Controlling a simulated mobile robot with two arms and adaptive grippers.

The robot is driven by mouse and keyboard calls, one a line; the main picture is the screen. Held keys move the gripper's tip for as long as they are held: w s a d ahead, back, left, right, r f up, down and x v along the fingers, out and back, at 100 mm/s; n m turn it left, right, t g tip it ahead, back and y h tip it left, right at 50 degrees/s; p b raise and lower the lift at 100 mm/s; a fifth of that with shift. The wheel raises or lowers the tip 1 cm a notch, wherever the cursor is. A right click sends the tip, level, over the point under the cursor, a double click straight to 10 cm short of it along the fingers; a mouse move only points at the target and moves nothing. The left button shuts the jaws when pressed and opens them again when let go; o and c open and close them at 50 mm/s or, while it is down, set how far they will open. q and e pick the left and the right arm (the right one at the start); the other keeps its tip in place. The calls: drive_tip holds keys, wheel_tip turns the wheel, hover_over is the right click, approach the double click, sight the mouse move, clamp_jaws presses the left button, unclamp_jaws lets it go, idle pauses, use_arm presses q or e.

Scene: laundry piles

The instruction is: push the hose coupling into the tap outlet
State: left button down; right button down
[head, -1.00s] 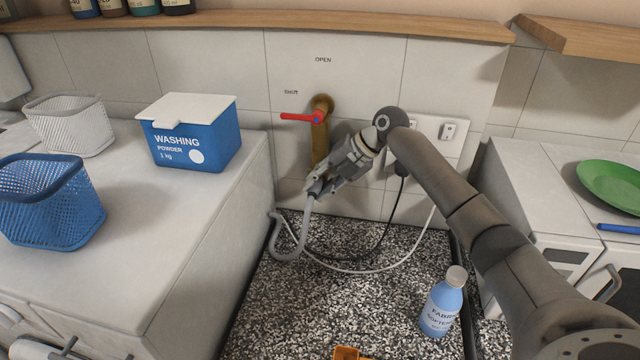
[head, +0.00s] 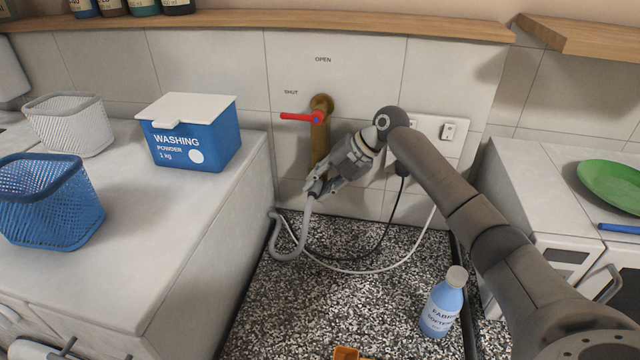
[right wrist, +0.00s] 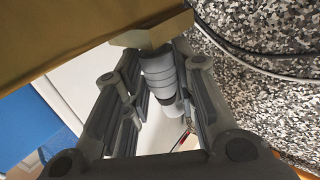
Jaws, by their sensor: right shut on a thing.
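The brass tap (head: 320,142) stands against the tiled wall, its red lever (head: 298,117) pointing left towards the SHUT label. My right gripper (head: 316,188) is beside the lower end of the tap. It is shut on the grey ribbed hose coupling (right wrist: 160,75), between its fingers in the right wrist view. The coupling's upper end is up against the pale hexagonal tap outlet (right wrist: 150,33); I cannot tell how deep it sits. The grey hose (head: 291,254) hangs from the gripper and curves down to the left. My left gripper is not in view.
The left worktop holds a blue washing powder box (head: 190,138), a blue basket (head: 48,205) and a white basket (head: 70,125). A softener bottle (head: 442,305) stands on the speckled floor (head: 350,300). Cables lie behind the hose. A green plate (head: 612,185) is at right.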

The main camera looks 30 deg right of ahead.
drive_tip(key=shift+w+d, duration=0.15)
drive_tip(key=shift+w, duration=0.1)
drive_tip(key=shift+w+d+r+b, duration=0.3)
drive_tip(key=shift+d+r, duration=0.15)
drive_tip(key=shift+r, duration=0.2)
idle(0.8)
drive_tip(key=shift+s+a+f, duration=0.15)
drive_tip(key=shift+a+f, duration=0.15)
drive_tip(key=shift+a, duration=0.05)
idle(1.1)
drive_tip(key=shift+f, duration=0.1)
drive_tip(key=shift+s+a+f, duration=0.2)
drive_tip(key=shift+s+f, duration=0.1)
drive_tip(key=shift+f, duration=0.05)
idle(0.5)
drive_tip(key=shift+w, duration=0.15)
